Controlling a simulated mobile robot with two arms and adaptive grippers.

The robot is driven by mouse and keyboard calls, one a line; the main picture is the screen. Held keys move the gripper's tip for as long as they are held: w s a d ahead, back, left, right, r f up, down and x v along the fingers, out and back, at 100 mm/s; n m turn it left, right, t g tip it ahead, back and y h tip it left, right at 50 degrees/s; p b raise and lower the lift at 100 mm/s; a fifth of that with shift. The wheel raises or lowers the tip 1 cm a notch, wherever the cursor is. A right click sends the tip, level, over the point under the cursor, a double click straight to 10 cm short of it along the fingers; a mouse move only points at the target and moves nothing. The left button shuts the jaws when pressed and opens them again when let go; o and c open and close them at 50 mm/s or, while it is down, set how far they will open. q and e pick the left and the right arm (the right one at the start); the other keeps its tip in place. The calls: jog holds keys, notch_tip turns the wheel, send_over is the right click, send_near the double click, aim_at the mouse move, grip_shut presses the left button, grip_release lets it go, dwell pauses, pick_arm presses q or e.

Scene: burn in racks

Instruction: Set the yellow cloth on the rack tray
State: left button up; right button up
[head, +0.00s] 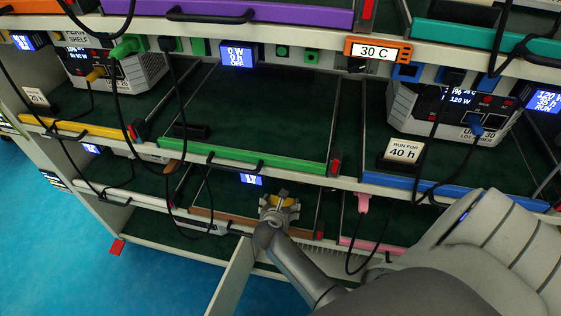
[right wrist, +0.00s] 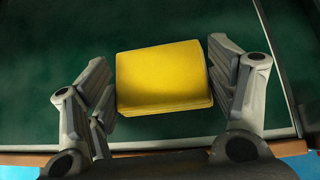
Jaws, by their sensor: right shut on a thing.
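The yellow cloth (right wrist: 163,78) is a folded, flat-topped block between the two fingers of my right gripper (right wrist: 165,95) in the right wrist view. The tray surface (right wrist: 60,45) fills the background in the right wrist view. I cannot tell whether the cloth touches it. My left gripper is not in view.
A device (head: 455,110) stands on the blue-edged tray to the right, another (head: 115,70) on the yellow-edged tray at left. Black cables (head: 172,110) hang before the shelves. A pink-edged tray (head: 375,243) is right of my gripper.

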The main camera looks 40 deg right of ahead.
jog(key=o, duration=0.9)
jog(key=shift+o, duration=0.2)
jog(key=p+v, duration=0.2)
jog(key=v, duration=1)
jog(key=shift+s, duration=0.1)
